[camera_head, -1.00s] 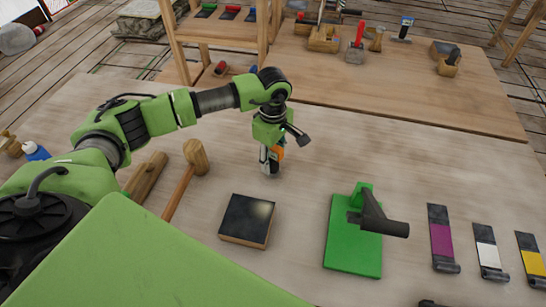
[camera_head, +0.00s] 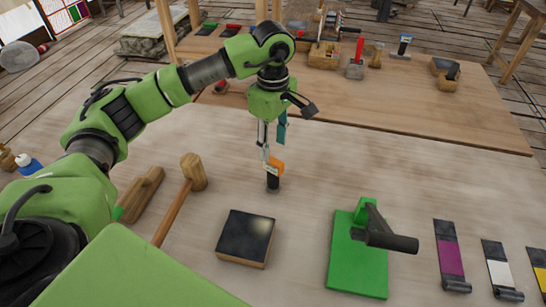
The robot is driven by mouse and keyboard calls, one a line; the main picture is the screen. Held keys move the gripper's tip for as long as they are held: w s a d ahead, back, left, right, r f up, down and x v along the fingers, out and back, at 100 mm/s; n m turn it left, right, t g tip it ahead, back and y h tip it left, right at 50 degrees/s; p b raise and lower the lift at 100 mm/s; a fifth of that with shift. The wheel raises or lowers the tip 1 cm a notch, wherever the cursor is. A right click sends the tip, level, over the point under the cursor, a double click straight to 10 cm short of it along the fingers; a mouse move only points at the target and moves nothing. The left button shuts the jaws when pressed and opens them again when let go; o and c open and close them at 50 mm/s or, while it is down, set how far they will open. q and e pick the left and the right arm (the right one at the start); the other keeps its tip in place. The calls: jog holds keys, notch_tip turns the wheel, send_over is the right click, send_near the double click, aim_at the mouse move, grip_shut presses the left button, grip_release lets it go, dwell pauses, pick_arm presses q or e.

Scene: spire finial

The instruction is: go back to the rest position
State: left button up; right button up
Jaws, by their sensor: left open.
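My left gripper (camera_head: 273,147) is open above the worktable (camera_head: 330,165), its fingers pointing down. Just below its fingertips, a small upright piece (camera_head: 273,181), dark at the bottom with orange by its top, stands on the table. One finger overlaps the orange part in the picture, and I cannot tell whether they touch. My left arm reaches in from the left, its wrist over the far part of the table. My right gripper is out of view.
A mallet (camera_head: 194,173) lies left of the small piece. A dark square block (camera_head: 246,236) and a green board (camera_head: 357,264) with a black handle lie nearer. Colour-marked strips (camera_head: 449,254) lie at right. A second table (camera_head: 430,113) with tools stands behind.

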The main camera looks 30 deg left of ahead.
pick_arm(q)
jog(key=shift+r, duration=0.3)
